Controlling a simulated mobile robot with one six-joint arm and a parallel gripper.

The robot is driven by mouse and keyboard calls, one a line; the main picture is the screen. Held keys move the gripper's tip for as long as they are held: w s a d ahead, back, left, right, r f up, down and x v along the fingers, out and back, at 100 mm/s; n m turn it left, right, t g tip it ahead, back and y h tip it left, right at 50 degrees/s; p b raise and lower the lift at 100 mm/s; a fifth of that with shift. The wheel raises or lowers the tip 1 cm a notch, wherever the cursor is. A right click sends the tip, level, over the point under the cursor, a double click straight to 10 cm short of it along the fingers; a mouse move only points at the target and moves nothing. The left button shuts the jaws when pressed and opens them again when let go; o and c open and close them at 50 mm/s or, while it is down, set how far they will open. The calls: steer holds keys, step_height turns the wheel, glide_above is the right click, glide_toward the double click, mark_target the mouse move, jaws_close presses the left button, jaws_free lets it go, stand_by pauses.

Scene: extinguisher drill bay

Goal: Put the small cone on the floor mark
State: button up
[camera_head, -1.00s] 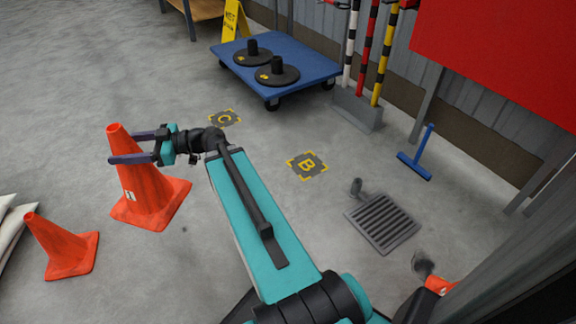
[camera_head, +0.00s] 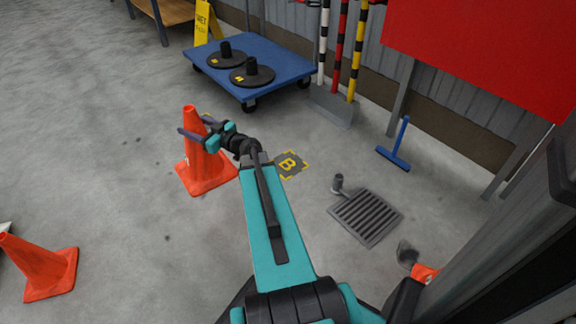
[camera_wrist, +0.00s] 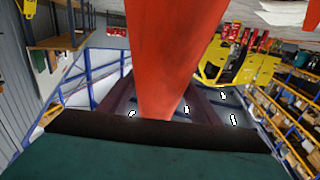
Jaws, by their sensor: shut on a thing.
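An orange cone (camera_head: 207,172) stands upright in the head view, with my gripper (camera_head: 194,128) shut around its upper part. In the wrist view the cone (camera_wrist: 165,60) rises between my two dark fingers. I cannot tell whether its base touches the floor. A floor mark with a yellow B (camera_head: 290,164) lies just right of the cone, partly covered by my arm. Another mark (camera_head: 207,117), behind the cone's upper part and my gripper, is mostly hidden. A second orange cone (camera_head: 40,268) stands on the floor at the lower left, apart from my gripper.
A blue wheeled platform (camera_head: 290,62) with two black round bases is behind. A floor drain (camera_head: 367,217) lies right of my arm.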

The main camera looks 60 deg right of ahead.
steer(key=s+d+f+m+g+h, duration=0.1)
steer(key=s+d+f+m+h, duration=0.2)
steer(key=s+d+f, duration=0.3)
steer(key=s+d+f+m+g+h, duration=0.2)
steer(key=s+d+f+h, duration=0.3)
steer(key=d, duration=0.7)
steer(key=s+d+f+m+g+h, duration=0.1)
steer(key=s+d+f+m+h, duration=0.2)
steer(key=s+d+f, duration=0.6)
steer(key=shift+d+f+m+h+b, duration=0.35)
steer(key=shift+d+h, duration=0.2)
steer(key=shift+h, duration=0.35)
steer(key=w+d+f+b, duration=0.1)
steer(key=w+d+b, duration=0.3)
steer(key=d, duration=0.9)
steer(key=w, duration=0.3)
steer(key=shift+f+b, duration=0.15)
steer(key=shift+b, duration=0.25)
steer(key=f+b, duration=0.2)
steer(key=d+f+b, duration=0.1)
steer(key=shift+w+f, duration=0.3)
steer(key=shift+f, duration=0.05)
